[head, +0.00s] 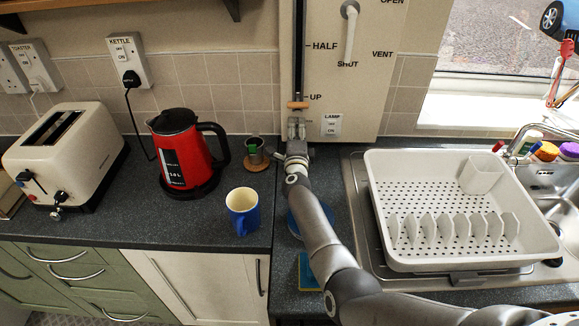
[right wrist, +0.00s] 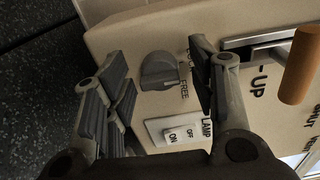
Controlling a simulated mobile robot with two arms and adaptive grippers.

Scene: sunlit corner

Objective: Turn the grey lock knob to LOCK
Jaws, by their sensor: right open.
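The grey lock knob (right wrist: 160,72) sits on the cream panel (right wrist: 120,38) in the right wrist view. Its raised bar appears to point towards the FREE label (right wrist: 184,89). Another label beside it is partly hidden by a finger. My right gripper (right wrist: 158,66) is open, with one finger on each side of the knob and visible gaps between. In the head view my right gripper (head: 296,124) is at the panel's lower left, just below the wooden slider handle (head: 298,104), and hides the knob. My left gripper is not in view.
A lamp switch (head: 331,125) is close right of my gripper. A white dish rack (head: 375,185) is on the right. My arm crosses the worktop.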

